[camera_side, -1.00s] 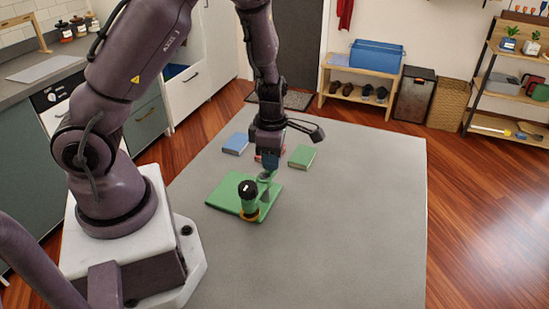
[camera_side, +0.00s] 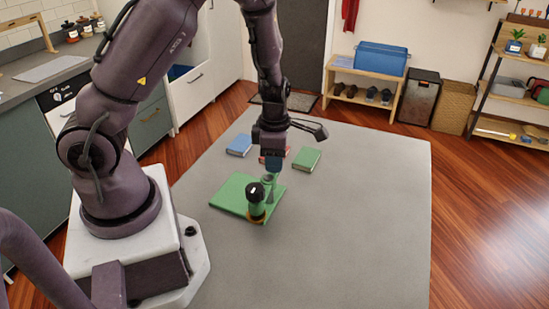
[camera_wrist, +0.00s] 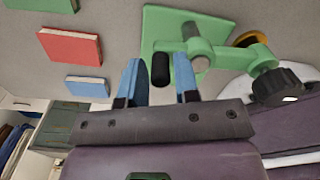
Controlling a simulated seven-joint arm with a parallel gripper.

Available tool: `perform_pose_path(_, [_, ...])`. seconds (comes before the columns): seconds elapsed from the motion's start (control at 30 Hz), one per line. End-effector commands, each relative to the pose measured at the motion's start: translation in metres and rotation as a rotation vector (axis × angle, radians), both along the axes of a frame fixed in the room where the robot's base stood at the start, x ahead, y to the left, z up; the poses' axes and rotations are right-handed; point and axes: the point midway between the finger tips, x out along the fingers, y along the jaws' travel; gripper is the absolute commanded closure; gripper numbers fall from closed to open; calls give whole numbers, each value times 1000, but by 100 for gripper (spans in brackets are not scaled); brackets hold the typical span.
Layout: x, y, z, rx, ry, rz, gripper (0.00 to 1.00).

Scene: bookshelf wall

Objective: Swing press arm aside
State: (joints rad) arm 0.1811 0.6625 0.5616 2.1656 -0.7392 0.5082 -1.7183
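The green press stands on a flat green base (camera_side: 229,195) on the grey table. Its arm (camera_wrist: 233,57) reaches from the post (camera_wrist: 190,31) to a collar carrying a black knob (camera_wrist: 283,86). The knob's dark top also shows in the side view (camera_side: 256,192), above a yellow ring (camera_side: 256,218) by the base's front edge. My gripper (camera_wrist: 160,72) points down at the press, its blue fingers on either side of a short black handle (camera_wrist: 161,70). The fingers look open with narrow gaps; any contact is unclear. In the side view my gripper (camera_side: 273,168) partly overlaps the press.
A blue book (camera_side: 239,145), a red book (camera_wrist: 71,46) and a green book (camera_side: 307,159) lie behind the press. The table's right side (camera_side: 370,220) is clear. A shelf with a blue bin (camera_side: 380,58) stands beyond the table.

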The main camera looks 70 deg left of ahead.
Motion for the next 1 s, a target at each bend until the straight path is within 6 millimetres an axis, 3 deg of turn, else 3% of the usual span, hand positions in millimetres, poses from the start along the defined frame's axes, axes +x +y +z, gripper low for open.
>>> perform_pose_path(0.13, [0, -1, 3, 0, 0, -2, 71])
perform_pose_path(0.27, [1, -1, 19, 0, -4, -4, 71])
perform_pose_path(0.7, [1, -1, 110, 0, -5, -3, 71])
perform_pose_path(1.0, [0, 0, 130, 0, -1, 1, 71])
